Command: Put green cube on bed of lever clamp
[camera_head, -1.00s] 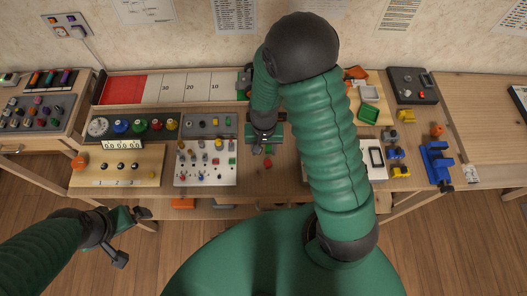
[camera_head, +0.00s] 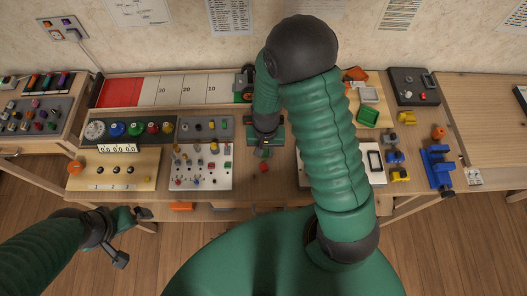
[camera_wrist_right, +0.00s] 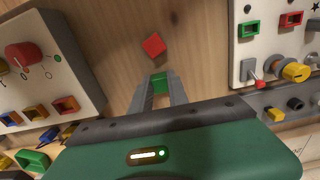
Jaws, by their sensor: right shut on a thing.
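My right gripper (camera_head: 265,151) points down over the middle of the bench and is shut on the green cube. In the right wrist view the green cube (camera_wrist_right: 160,83) sits between the two grey fingertips (camera_wrist_right: 160,92). A red cube (camera_wrist_right: 153,45) lies on the wood just beyond them; it also shows in the head view (camera_head: 264,167). A blue clamp-like device (camera_head: 437,165) stands at the bench's right side; I cannot tell whether it is the lever clamp. My left gripper (camera_head: 140,213) hangs in front of the bench at left, its jaw state unclear.
A white panel of switches and sockets (camera_head: 202,177) lies left of the right gripper. A green bin (camera_head: 368,117) and several small yellow and blue devices stand right of my right arm, which hides part of the bench. Wood around the red cube is bare.

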